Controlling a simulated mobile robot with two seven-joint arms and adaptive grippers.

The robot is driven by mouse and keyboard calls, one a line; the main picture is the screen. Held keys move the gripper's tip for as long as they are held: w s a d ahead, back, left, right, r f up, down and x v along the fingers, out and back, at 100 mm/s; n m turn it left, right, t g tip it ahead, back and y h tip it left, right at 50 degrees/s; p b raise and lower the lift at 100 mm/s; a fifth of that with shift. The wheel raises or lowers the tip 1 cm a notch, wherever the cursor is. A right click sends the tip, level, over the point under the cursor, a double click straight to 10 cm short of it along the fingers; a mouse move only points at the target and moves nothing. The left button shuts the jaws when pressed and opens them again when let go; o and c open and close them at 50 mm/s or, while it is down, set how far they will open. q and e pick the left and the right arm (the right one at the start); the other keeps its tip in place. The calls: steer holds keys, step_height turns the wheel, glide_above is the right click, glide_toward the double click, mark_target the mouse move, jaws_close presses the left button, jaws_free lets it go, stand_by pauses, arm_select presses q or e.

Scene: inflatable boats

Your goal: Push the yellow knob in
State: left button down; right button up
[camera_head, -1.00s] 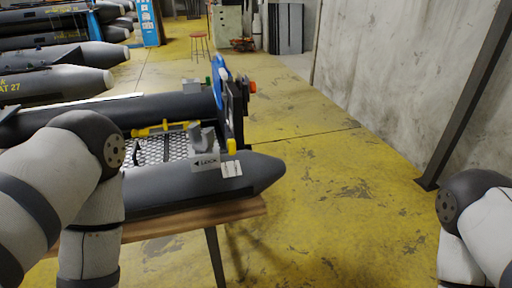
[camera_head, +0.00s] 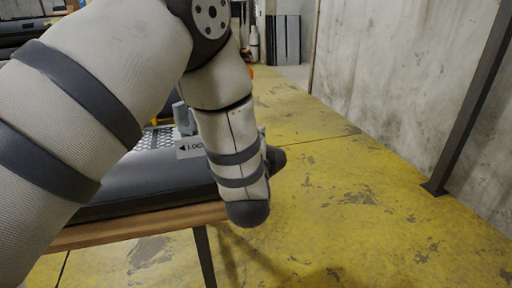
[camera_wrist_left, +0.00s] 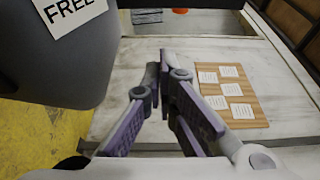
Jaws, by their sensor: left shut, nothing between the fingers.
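The yellow knob is not visible now; my left arm covers that part of the head view. The dark grey inflatable boat (camera_head: 150,185) lies on a wooden table, with a LOCK label (camera_head: 192,148) and a grey bracket (camera_head: 183,118) partly showing beside my arm. In the left wrist view, my left gripper (camera_wrist_left: 160,62) is shut and empty. It is beside a dark grey rounded body with a FREE label (camera_wrist_left: 70,12) at upper left. No yellow knob shows at the fingertips. My right gripper is out of view.
The wooden table edge (camera_head: 140,226) runs below the boat. Yellow floor (camera_head: 330,200) is open to the right, up to a concrete wall (camera_head: 400,80) and a slanted dark post (camera_head: 465,105). The wrist view shows a wooden board (camera_wrist_left: 228,105) with several paper notes.

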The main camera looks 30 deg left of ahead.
arm_select(q)
steer(key=shift+w+a, duration=1)
steer(key=shift+a, duration=0.1)
steer(key=shift+s+a, duration=0.7)
steer(key=shift+s, duration=0.3)
steer(key=shift+s+a, duration=0.25)
steer(key=shift+s, duration=0.05)
steer(key=shift+s+a+r+p, duration=0.25)
steer(key=shift+s+a+p, duration=0.2)
steer(key=shift+s+p, duration=0.3)
steer(key=shift+s+a+p, duration=0.15)
steer(key=shift+a+p, duration=0.1)
steer(key=shift+p, duration=0.05)
steer(key=shift+f, duration=0.25)
